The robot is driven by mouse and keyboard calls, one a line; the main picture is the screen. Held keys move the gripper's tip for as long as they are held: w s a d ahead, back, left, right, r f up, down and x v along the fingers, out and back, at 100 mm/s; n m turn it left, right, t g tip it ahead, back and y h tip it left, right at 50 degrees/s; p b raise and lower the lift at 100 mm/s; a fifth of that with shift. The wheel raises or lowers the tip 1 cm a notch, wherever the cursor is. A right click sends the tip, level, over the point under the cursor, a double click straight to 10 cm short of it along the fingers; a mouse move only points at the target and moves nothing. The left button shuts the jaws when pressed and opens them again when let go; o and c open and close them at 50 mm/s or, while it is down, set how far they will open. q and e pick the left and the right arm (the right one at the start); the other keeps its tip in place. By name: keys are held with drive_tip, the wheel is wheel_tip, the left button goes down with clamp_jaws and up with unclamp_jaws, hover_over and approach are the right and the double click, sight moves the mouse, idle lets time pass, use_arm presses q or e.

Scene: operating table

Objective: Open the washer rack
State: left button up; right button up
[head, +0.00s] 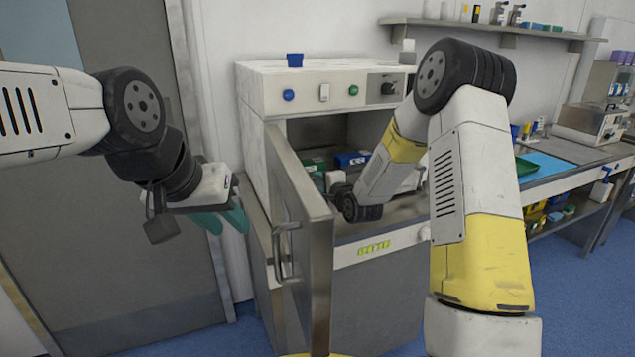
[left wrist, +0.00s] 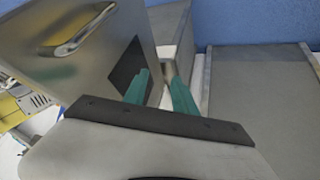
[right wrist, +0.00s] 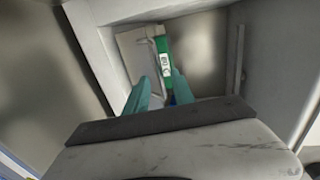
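The washer (head: 330,92) is a white and steel cabinet, and its steel door (head: 318,270) stands swung open at the left, its handle (head: 285,250) facing left. My left gripper (head: 232,218) is open and empty left of the door; the left wrist view also shows its spread fingers (left wrist: 160,88) near the door (left wrist: 90,50). In the right wrist view my right gripper (right wrist: 158,88) is open, facing a pale rack-like panel (right wrist: 132,50) with a thin metal bar and a green item (right wrist: 163,50).
At the right is a worktop with a blue mat (head: 545,162) and a green tray (head: 526,166).

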drive_tip(key=shift+x, duration=1.05)
drive_tip(key=shift+c, duration=0.4)
clamp_jaws()
idle(0.3)
